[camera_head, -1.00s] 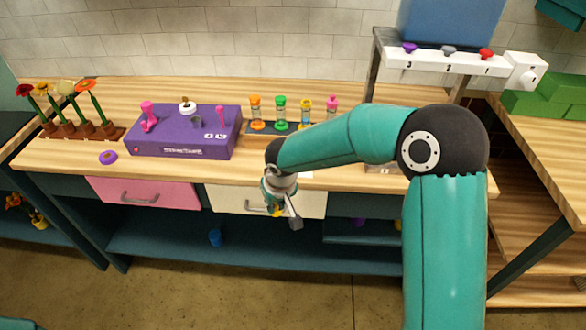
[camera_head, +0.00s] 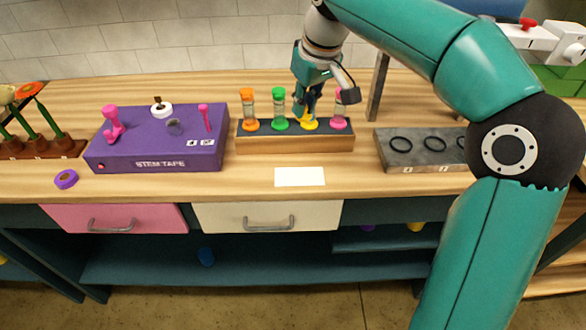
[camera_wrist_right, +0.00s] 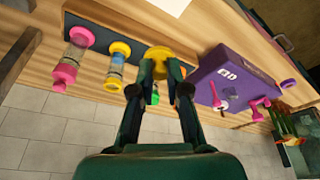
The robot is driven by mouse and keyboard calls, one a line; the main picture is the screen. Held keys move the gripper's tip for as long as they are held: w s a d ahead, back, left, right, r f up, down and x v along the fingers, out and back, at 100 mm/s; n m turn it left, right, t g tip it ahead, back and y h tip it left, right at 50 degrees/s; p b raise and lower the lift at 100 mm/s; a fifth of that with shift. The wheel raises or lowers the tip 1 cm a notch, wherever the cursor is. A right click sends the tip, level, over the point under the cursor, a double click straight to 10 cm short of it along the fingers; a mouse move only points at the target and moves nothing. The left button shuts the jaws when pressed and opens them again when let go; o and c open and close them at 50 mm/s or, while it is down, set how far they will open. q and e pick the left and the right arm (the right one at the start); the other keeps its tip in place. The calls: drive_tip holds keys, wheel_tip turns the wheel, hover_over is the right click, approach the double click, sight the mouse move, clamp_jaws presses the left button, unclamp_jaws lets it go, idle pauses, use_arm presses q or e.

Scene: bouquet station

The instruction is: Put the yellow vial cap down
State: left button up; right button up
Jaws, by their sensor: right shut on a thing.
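The yellow cap (camera_wrist_right: 158,55) is pinched between the fingertips of my right gripper (camera_wrist_right: 160,67) in the right wrist view. In the head view my right gripper (camera_head: 310,108) points down over the right part of the vial rack (camera_head: 290,144), in front of the yellow vial (camera_head: 309,125), hiding most of it. In the wrist view the yellow vial (camera_wrist_right: 117,65) stands beside the gripper, with yellow at both ends. The cap is hard to pick out in the head view; its exact gap to the vials is unclear. My left gripper is out of view.
Orange (camera_head: 248,108), green (camera_head: 279,108) and pink (camera_head: 339,110) vials stand in the same rack. A purple stem tape box (camera_head: 160,140) is at left. A grey tray with black rings (camera_head: 420,158) is at right. A white card (camera_head: 299,177) lies in front.

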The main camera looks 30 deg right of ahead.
drive_tip(key=b, duration=0.1)
hover_over(297, 173)
drive_tip(key=s, duration=0.1)
wheel_tip(297, 173, down, 13)
drive_tip(key=shift+f, duration=2.25)
drive_tip(key=shift+s+f+b, duration=0.1)
drive_tip(key=shift+b, duration=0.25)
drive_tip(key=o, duration=0.7)
drive_tip(key=shift+r, duration=0.2)
drive_tip(key=v, duration=1.1)
drive_tip(key=shift+r+p, duration=0.35)
drive_tip(key=shift+r, duration=0.05)
drive_tip(key=shift+a, duration=0.1)
